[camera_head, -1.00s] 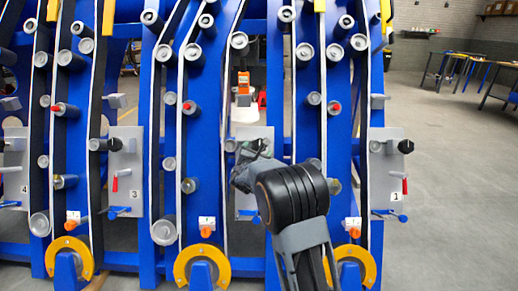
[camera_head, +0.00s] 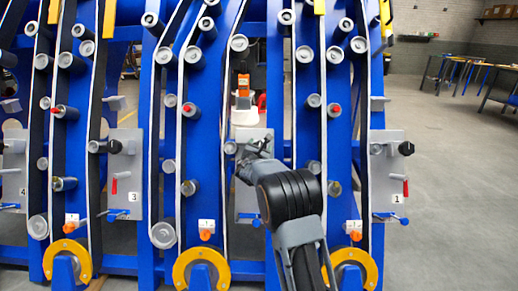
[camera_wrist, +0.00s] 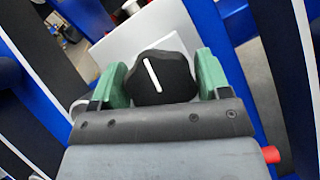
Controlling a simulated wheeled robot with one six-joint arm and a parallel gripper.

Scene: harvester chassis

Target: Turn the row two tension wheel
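The row two tension wheel is a black knob with a white line on its face, seen in the wrist view (camera_wrist: 162,78). My gripper (camera_wrist: 165,76) has its green fingertips on either side of the knob, with little or no gap showing. I cannot tell whether they press on it. The white line is tilted in this view. In the head view my gripper (camera_head: 256,147) is in front of the middle grey plate (camera_head: 247,207), between the plates labelled 3 and 1. The wheel itself is hidden there by my gripper and wrist.
The row three plate (camera_head: 124,170) and row one plate (camera_head: 385,180) carry similar black knobs and red handles. Rollers and belts run along the blue uprights. A red handle tip (camera_wrist: 271,155) shows beside my gripper. Open floor (camera_head: 455,180) lies to the right.

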